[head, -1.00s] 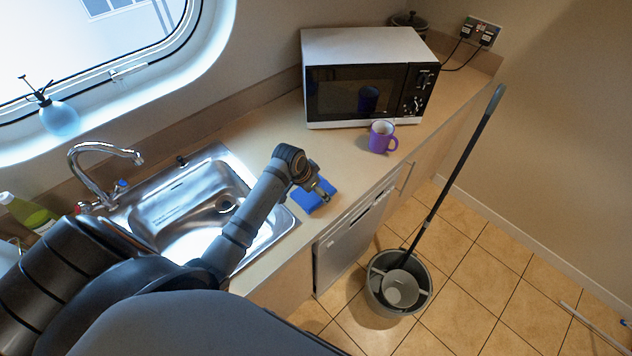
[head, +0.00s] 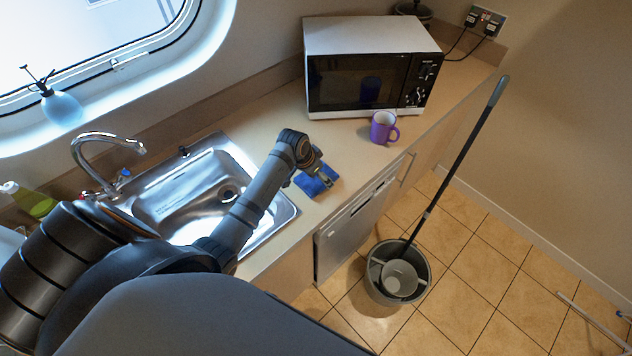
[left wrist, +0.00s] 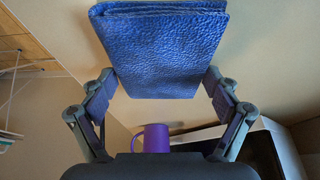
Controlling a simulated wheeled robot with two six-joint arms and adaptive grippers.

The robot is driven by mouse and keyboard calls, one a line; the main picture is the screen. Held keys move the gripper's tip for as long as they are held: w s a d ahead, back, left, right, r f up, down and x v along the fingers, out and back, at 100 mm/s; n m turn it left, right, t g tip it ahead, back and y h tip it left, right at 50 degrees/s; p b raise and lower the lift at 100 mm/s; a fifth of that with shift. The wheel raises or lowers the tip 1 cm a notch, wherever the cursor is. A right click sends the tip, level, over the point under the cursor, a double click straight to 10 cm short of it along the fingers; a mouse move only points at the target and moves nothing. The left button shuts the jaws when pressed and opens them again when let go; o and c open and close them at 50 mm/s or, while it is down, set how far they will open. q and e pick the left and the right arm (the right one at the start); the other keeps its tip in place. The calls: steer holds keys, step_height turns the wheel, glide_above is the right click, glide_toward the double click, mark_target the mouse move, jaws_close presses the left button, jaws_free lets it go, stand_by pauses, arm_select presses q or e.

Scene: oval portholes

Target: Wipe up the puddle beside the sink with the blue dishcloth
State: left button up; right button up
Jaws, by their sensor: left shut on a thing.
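The blue dishcloth (head: 308,185) is at the counter just right of the sink (head: 192,192). My left gripper (head: 324,177) is over it, shut on the cloth. In the left wrist view the folded cloth (left wrist: 165,50) sits between the two fingers of my left gripper (left wrist: 162,84). I cannot tell whether the cloth touches the counter. No puddle can be made out; the cloth and arm hide part of the counter there. My right gripper is not in view.
A purple mug (head: 381,128) stands on the counter (head: 345,148) before the microwave (head: 370,45). A tap (head: 100,150) and a green bottle (head: 35,202) are by the sink. A bucket (head: 385,290) with a mop (head: 455,165) stands on the floor.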

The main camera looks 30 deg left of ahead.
arm_select(q)
steer(key=shift+w+a, duration=0.15)
steer(key=shift+w, duration=0.1)
steer(key=shift+w+a+f+b, duration=0.15)
steer(key=shift+w+b, duration=0.1)
steer(key=shift+w, duration=0.35)
steer(key=shift+w+a+r+b, duration=0.15)
steer(key=shift+w+b, duration=0.15)
steer(key=shift+w, duration=0.25)
steer(key=shift+w+a+f+b, duration=0.15)
steer(key=shift+w+b, duration=0.1)
steer(key=shift+w, duration=0.35)
steer(key=shift+w+a, duration=0.2)
steer(key=shift+w, duration=0.5)
steer(key=shift+r, duration=0.2)
steer(key=shift+r, duration=0.1)
steer(key=s+r+p, duration=0.1)
steer(key=p, duration=0.1)
steer(key=s+r+p, duration=0.1)
steer(key=r+p, duration=0.1)
steer(key=p, duration=0.1)
steer(key=r+p, duration=0.2)
steer(key=shift+s+d+r+p, duration=0.2)
steer(key=shift+s+d+p, duration=0.2)
steer(key=shift+s+d+r+p, duration=0.15)
steer(key=shift+s+r, duration=0.4)
steer(key=shift+r, duration=0.35)
steer(key=shift+s+d+r+p, duration=0.15)
steer(key=shift+s+r, duration=0.35)
steer(key=shift+r, duration=0.35)
